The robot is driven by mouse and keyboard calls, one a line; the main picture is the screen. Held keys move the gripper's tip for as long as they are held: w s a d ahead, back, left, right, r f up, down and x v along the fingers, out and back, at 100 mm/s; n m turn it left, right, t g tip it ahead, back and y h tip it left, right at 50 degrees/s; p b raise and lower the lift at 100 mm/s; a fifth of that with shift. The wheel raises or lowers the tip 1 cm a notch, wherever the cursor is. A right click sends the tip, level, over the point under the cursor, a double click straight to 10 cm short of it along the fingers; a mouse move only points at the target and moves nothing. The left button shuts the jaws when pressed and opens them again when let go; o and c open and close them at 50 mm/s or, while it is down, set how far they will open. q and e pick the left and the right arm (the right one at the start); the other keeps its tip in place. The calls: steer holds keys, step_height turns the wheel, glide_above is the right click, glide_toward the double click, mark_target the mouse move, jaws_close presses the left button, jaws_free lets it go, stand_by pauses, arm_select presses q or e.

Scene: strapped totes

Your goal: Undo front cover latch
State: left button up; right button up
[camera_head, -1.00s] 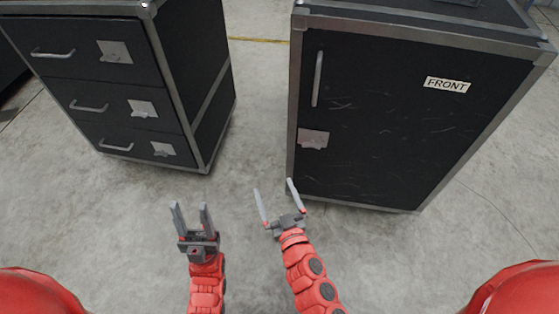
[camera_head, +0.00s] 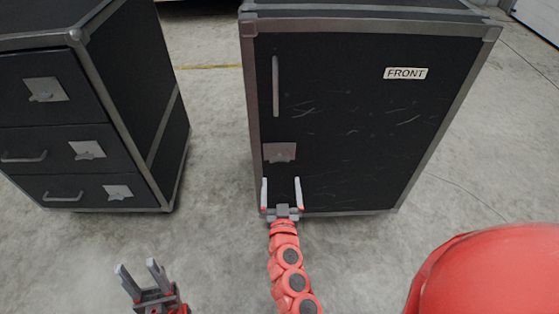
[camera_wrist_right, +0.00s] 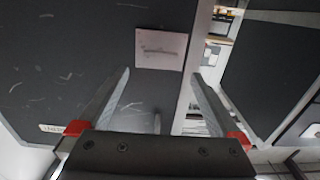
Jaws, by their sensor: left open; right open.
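The black case (camera_head: 350,130) with metal edges and a FRONT label (camera_head: 406,73) stands ahead. Its front cover has a vertical handle (camera_head: 275,86) at upper left and a latch plate (camera_head: 280,152) below it. The latch plate also shows in the right wrist view (camera_wrist_right: 160,49), beyond the fingertips. My right gripper (camera_head: 281,180) is open and empty, just below the latch plate in the head view, pointing at the cover. In its wrist view (camera_wrist_right: 160,82) nothing is between the fingers. My left gripper (camera_head: 137,268) is open and empty, low over the floor at lower left.
A black drawer case (camera_head: 80,120) with several latch plates and handles stands to the left. A floor gap (camera_head: 215,130) separates the two cases. Concrete floor (camera_head: 210,250) is clear in front.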

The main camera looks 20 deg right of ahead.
mark_target(280, 162)
steer(key=x, duration=0.8)
steer(key=shift+w+p, duration=0.3)
steer(key=shift+w, duration=0.05)
steer(key=c, duration=1.3)
